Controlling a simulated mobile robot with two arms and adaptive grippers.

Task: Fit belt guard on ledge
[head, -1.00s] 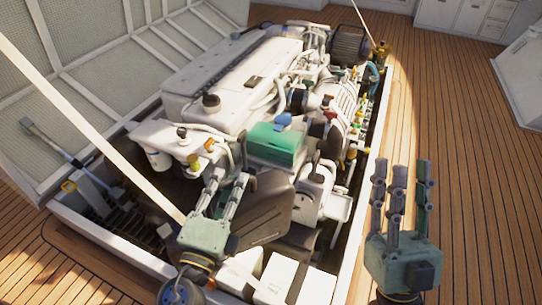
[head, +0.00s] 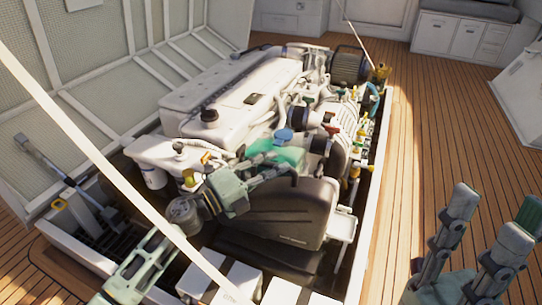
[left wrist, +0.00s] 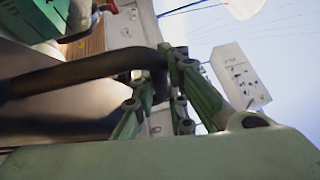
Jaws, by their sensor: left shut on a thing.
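The belt guard (head: 285,215) is a dark grey-black panel with rounded corners, standing roughly upright at the near end of the white engine. My left gripper (head: 280,178) is shut on its upper left part, with the fingers reaching across the top. In the left wrist view the fingers (left wrist: 165,85) close around a dark rounded bar (left wrist: 95,70), part of the guard. The ledge cannot be made out clearly; the guard hides the engine's lower front. My right gripper (head: 495,212) is open and empty over the deck at the right.
The white engine (head: 235,95) fills the hatch, with a green box (head: 285,152) just behind the guard. White boxes (head: 225,275) stand in front of it. A pale strut (head: 100,170) slants across the left.

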